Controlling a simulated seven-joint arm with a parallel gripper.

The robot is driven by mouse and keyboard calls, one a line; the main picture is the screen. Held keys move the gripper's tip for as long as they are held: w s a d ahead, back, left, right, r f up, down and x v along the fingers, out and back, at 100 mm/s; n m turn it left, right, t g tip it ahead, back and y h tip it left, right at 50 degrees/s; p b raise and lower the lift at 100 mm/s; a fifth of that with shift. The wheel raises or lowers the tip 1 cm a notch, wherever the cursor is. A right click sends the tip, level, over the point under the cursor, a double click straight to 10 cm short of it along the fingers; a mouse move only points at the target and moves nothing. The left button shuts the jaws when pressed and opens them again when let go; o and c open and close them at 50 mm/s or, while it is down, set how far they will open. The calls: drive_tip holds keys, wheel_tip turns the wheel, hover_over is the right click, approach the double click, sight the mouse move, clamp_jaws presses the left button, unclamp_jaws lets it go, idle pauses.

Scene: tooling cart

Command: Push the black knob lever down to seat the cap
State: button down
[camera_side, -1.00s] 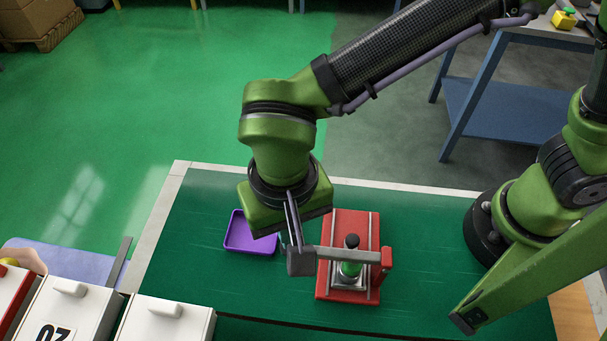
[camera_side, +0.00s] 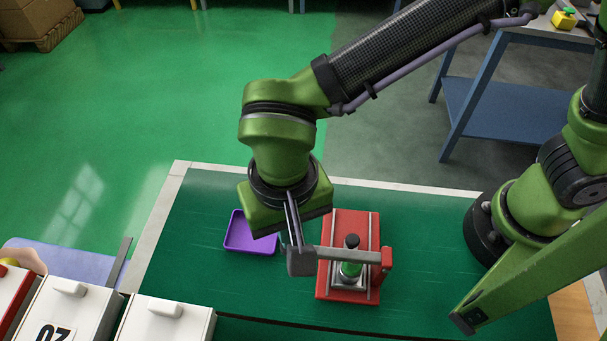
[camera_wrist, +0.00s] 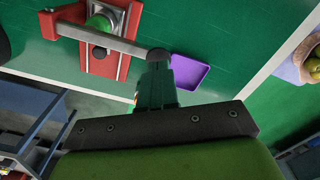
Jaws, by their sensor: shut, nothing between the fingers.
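A red press fixture (camera_side: 338,226) stands on the green mat, its grey lever (camera_side: 335,254) running level leftwards from a red post (camera_side: 386,262). The lever's dark knob (camera_wrist: 157,55) shows at its free end in the wrist view. Under and beside the lever are a black-topped part (camera_side: 351,241) and a green cap-like part (camera_side: 350,269) on a metal seat; whether the cap is seated is unclear. My gripper (camera_side: 298,245) is shut and empty, pointing down at the lever's free end. In the wrist view its fingers (camera_wrist: 156,80) meet or overlap the knob; contact is unclear.
A purple tray (camera_side: 236,247) lies just left of the fixture, behind my gripper. White boxes with handles (camera_side: 165,318) stand at the front left. The mat (camera_side: 440,235) is clear right of the fixture, up to my base.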

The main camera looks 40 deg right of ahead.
drive_tip(key=shift+f, duration=0.15)
drive_tip(key=shift+f, duration=2.2)
idle(1.1)
drive_tip(key=shift+r, duration=4.05)
